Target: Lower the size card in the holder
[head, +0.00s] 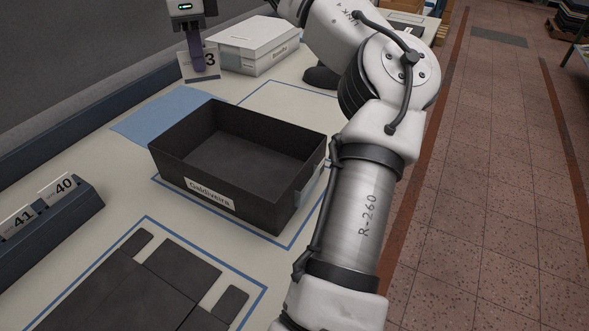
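My gripper (197,60) is at the top left, pointing down, with purple fingers seen nearly edge-on. A pale size card (213,60) shows right at the fingers. Its "3" is readable and the rest of its number is hidden behind them. A dark strip runs along its lower edge. I cannot tell whether the fingers grip the card or only stand in front of it. A dark holder (62,232) at the left edge carries a card "41" (22,218) and a card "40" (63,186), side by side and tilted; it is cut off by the frame.
An open, empty dark box (225,212) with a name label stands mid-table. A closed pale box (262,50) stands behind. A blue mat (160,118) lies left of the dark box. Dark flat pieces (150,275) lie in front. My arm covers the table's right side.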

